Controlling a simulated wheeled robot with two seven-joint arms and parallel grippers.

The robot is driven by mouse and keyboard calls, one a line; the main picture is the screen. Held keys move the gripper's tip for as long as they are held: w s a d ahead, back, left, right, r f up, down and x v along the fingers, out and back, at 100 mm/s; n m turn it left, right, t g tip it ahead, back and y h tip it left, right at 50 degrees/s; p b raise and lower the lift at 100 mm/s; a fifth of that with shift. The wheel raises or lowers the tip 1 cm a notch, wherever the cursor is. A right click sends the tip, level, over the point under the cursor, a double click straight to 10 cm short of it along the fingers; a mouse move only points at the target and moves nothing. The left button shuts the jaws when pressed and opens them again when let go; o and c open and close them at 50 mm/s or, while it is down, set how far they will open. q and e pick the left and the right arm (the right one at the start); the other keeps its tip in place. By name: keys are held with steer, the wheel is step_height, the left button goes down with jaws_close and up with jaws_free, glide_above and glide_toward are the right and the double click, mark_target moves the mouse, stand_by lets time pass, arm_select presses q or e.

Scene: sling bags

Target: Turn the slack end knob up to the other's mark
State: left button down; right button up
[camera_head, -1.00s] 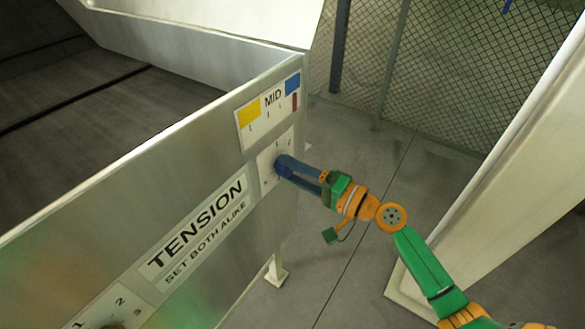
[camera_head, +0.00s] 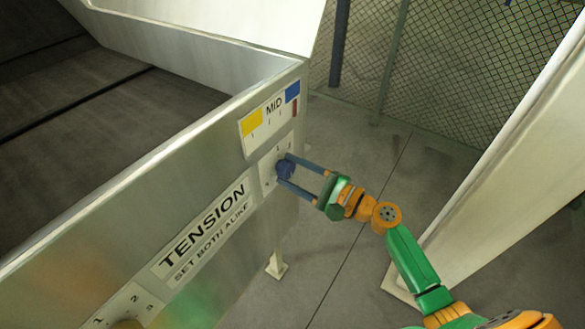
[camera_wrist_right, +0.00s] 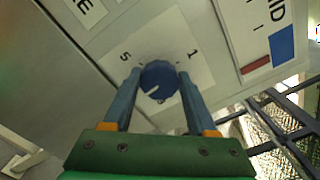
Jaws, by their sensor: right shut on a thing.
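The blue knob (camera_head: 284,170) sits on a white numbered plate (camera_head: 266,180) at the right end of the metal panel. My right gripper (camera_head: 285,169) is shut on this knob, one finger on each side. In the right wrist view the knob (camera_wrist_right: 160,80) sits between the fingertips, with a pale notch on its lower face. My left gripper is out of view.
A TENSION / SET BOTH ALIKE label (camera_head: 205,228) lies between the knobs. A MID scale (camera_head: 270,118) with yellow, blue and red patches is above the blue knob. A pale post (camera_head: 500,150) stands at the right. Open floor (camera_head: 330,220) lies between panel and post.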

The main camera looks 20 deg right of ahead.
steer(key=shift+m, duration=0.6)
steer(key=o, duration=1.4)
steer(key=shift+c, duration=0.2)
steer(key=shift+d, duration=0.1)
steer(key=b+v, duration=0.2)
steer(key=v, duration=0.5)
